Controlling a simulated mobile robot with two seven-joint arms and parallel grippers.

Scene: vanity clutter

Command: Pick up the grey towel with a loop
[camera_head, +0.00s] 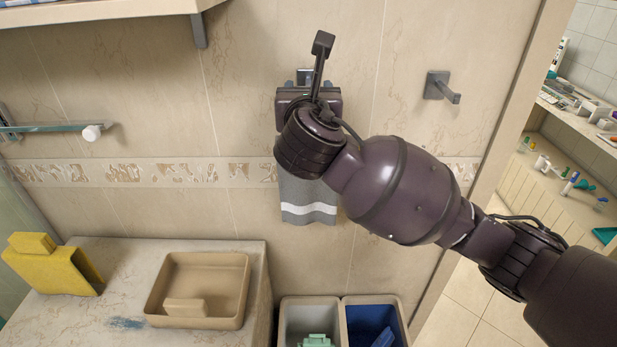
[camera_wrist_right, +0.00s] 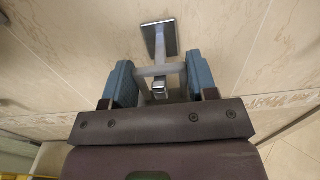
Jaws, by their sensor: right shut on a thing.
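The grey towel (camera_head: 308,203) with a white stripe hangs against the tiled wall in the head view, below my right gripper (camera_head: 304,80). Its upper part is hidden behind my gripper and wrist. In the wrist view my right gripper (camera_wrist_right: 160,72) has its two blue-grey fingers on either side of a wall hook (camera_wrist_right: 159,42). A pale grey band, which looks like the towel's loop (camera_wrist_right: 176,69), spans between the fingers across the hook's peg. The gripper is shut on this loop, which is still around the hook. My left gripper is not in view.
A second, empty wall hook (camera_head: 439,87) is to the right. A shelf (camera_head: 100,12) is above left, and a glass shelf edge (camera_head: 50,128) below it. A counter (camera_head: 215,335) holds a tan tray (camera_head: 242,262) and a yellow object (camera_head: 45,265). Two bins (camera_head: 310,302) stand below.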

